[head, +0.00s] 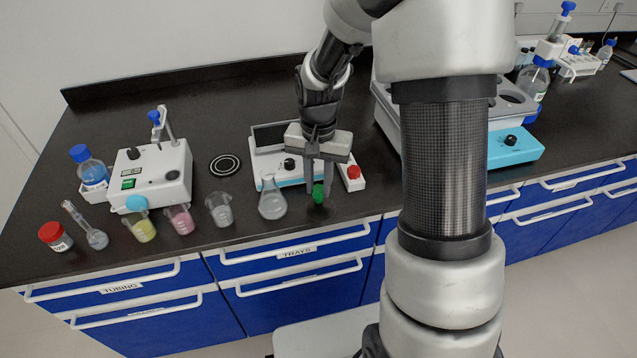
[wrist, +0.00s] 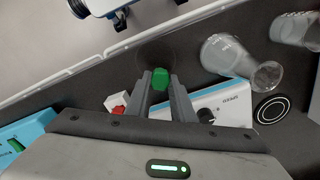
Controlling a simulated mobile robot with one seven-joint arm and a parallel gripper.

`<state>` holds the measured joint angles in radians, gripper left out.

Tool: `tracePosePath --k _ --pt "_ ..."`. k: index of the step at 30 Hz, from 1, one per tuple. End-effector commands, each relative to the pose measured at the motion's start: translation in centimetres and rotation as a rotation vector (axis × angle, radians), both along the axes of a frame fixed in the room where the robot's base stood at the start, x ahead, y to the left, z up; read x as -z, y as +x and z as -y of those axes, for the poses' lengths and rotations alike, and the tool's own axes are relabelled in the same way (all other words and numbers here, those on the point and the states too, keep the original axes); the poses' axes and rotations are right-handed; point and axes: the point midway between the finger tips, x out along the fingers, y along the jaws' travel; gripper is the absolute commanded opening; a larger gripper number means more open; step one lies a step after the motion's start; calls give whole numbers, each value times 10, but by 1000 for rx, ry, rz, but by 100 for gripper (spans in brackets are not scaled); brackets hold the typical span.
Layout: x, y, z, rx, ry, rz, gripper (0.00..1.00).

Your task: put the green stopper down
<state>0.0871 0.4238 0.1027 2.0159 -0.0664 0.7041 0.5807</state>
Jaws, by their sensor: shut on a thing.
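The green stopper (head: 318,193) is between the fingertips of my gripper (head: 318,186), low over the front of the black bench. In the wrist view the green stopper (wrist: 160,79) sits at the ends of the two grey fingers of my gripper (wrist: 160,84), which are shut on it. I cannot tell whether its underside touches the bench. A clear conical flask (head: 272,200) stands just to its left in the head view and shows at the right in the wrist view (wrist: 238,62).
Several beakers stand to the left, including a clear one (head: 219,210). The bench's front edge is close. Some bare bench lies right of the stopper.

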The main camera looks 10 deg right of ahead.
Motion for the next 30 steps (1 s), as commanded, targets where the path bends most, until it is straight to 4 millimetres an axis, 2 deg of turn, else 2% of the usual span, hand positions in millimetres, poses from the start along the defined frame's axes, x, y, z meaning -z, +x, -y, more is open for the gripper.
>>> tracePosePath --k 5,6,9,17,21,26,30 --pt "5 0 0 0 0 -1 1" --pt "4 0 0 0 0 0 25" --pt "3 0 0 0 0 0 40" --pt "3 0 0 0 0 0 40" --pt "-6 1 0 0 0 2 40" --pt "-35 1 0 1 0 4 40" --pt "-67 1 0 0 1 5 40"
